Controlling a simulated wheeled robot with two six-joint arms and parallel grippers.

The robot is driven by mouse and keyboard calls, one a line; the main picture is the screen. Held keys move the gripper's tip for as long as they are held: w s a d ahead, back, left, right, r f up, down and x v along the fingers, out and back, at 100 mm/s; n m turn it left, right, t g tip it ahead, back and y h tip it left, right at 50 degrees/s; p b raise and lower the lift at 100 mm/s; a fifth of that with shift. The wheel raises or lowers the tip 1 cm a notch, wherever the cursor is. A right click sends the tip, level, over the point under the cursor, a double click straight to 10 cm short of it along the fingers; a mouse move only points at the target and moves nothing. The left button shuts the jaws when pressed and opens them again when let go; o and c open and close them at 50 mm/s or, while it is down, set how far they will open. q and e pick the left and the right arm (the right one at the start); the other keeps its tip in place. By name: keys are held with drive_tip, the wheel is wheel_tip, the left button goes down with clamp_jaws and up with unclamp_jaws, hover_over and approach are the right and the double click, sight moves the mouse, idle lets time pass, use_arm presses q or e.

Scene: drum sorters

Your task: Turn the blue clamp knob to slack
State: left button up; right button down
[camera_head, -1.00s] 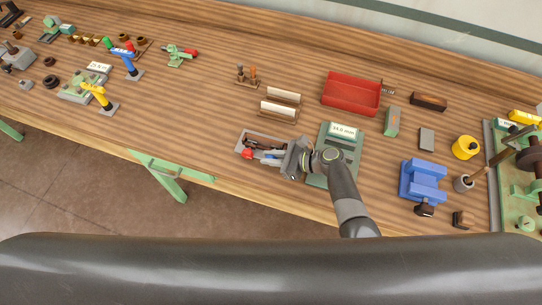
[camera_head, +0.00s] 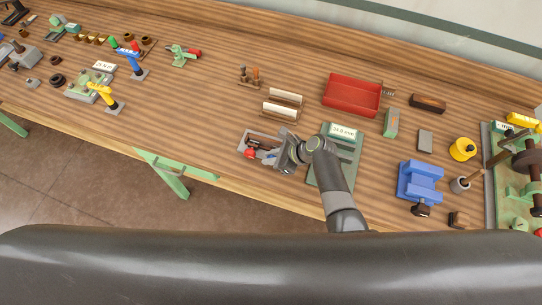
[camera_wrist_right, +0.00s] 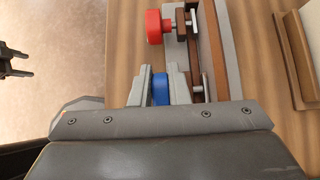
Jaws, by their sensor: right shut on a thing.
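The blue clamp knob (camera_wrist_right: 161,89) is on the side of a grey clamp fixture (camera_wrist_right: 218,60), which has a dark inner bar. My right gripper (camera_wrist_right: 160,76) has one grey finger on each side of the blue knob and is shut on it. The red knob (camera_wrist_right: 153,27) on the same side of the fixture is free. In the head view the fixture (camera_head: 258,134) lies near the table's front edge, with the red knob (camera_head: 250,153) at its left end. My right gripper (camera_head: 276,158) covers its right end there.
A green plate with a display (camera_head: 343,132) lies just right of the fixture, partly under my arm. Two white-topped blocks (camera_head: 281,111) and a red tray (camera_head: 351,95) stand behind. A blue vise-like block (camera_head: 420,181) is farther right.

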drive_tip(key=c, duration=1.4)
unclamp_jaws()
drive_tip(key=shift+d, duration=0.1)
drive_tip(key=shift+d+r, duration=0.35)
drive_tip(key=shift+d, duration=0.05)
drive_tip(key=b+v, duration=0.1)
drive_tip(key=v, duration=1.5)
drive_tip(key=shift+s+r+b, duration=0.1)
drive_tip(key=shift+s+b, duration=0.05)
drive_tip(key=shift+b, duration=0.25)
